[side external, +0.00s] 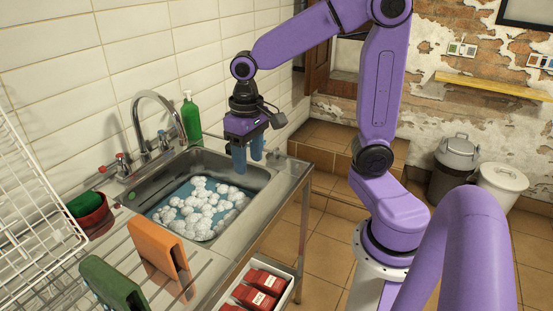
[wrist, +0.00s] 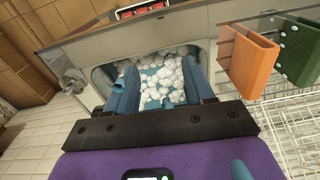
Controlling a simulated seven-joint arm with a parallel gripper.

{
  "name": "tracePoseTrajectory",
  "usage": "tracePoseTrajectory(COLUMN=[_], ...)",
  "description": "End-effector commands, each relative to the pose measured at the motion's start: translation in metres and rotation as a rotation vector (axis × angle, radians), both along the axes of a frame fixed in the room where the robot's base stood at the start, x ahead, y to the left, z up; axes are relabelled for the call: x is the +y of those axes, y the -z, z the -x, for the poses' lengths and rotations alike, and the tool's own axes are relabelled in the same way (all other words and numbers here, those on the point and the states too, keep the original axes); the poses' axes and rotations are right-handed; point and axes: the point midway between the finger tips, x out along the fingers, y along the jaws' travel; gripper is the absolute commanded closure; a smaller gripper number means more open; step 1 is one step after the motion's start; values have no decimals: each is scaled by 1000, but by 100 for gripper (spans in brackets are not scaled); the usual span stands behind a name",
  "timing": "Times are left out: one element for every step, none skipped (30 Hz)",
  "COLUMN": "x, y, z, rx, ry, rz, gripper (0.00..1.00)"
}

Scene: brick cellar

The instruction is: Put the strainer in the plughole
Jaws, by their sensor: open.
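The metal sink (side external: 233,169) holds blue water with clumps of white foam (side external: 200,208); the foam also shows in the wrist view (wrist: 165,78). I cannot make out the strainer or the plughole in either view; the water and foam cover the sink floor. My gripper (side external: 248,166) points down above the right, far part of the sink, clear of the foam. In the wrist view its two blue fingers stand apart, with foam seen between them (wrist: 162,85). It is open, with nothing visible between the fingers.
A tap (side external: 150,125) and a green bottle (side external: 191,116) stand behind the sink. A red pot (side external: 97,219) sits left of the sink.

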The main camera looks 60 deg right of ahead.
Motion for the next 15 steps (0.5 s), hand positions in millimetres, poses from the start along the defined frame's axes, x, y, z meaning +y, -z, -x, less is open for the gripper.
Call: tracePoseTrajectory(x=[-12, -19, -30, -38, -47, -59, -68, -78, -91, -102, -113, -128, -140, -151, -167], y=[-1, -2, -3, -3, -4, -5, -5, -5, -6, -6, -6, -6, -7, -7, -7], z=[-15, -23, -33, -40, -47, -56, -63, -69, -76, -81, -85, -91, -95, -98, -101], rx=[2, 2, 3, 4, 6, 6, 7, 7, 8, 10, 10, 10, 11, 12, 14], ry=[101, 160, 240, 300, 360, 439, 498, 557, 636, 696, 757, 835, 895, 954, 1033], rz=[0, 1, -1, 1, 0, -1, 0, 0, 0, 0, -1, -1, -1, -1, -1], gripper=[47, 47, 47, 47, 47, 47, 47, 47, 47, 47, 47, 47, 47, 47, 47])
